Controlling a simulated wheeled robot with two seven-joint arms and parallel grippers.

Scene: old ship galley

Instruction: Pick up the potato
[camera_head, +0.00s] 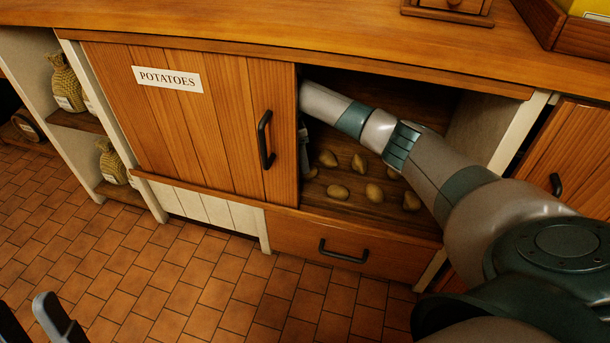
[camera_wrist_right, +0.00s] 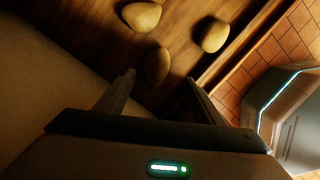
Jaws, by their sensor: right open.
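Several brown potatoes lie loose on the cupboard floor (camera_head: 355,209) in the head view, one of them a potato (camera_head: 338,191) near the front. My right arm reaches into the cupboard, and its gripper is mostly hidden behind the sliding door (camera_head: 215,120) labelled POTATOES. In the right wrist view my right gripper (camera_wrist_right: 160,90) is open and empty. A potato (camera_wrist_right: 157,66) lies just beyond and between its fingertips. Two more potatoes (camera_wrist_right: 141,16) (camera_wrist_right: 214,36) lie farther off. My left gripper (camera_head: 37,325) is open and empty at the lower left, above the floor.
The cupboard opening is bounded by the door edge at left, the counter (camera_head: 330,45) above and a drawer (camera_head: 345,247) below. Shelves with sacks (camera_head: 66,85) stand at left. A wooden box (camera_head: 570,35) sits on the counter. The tiled floor (camera_head: 130,255) in front is clear.

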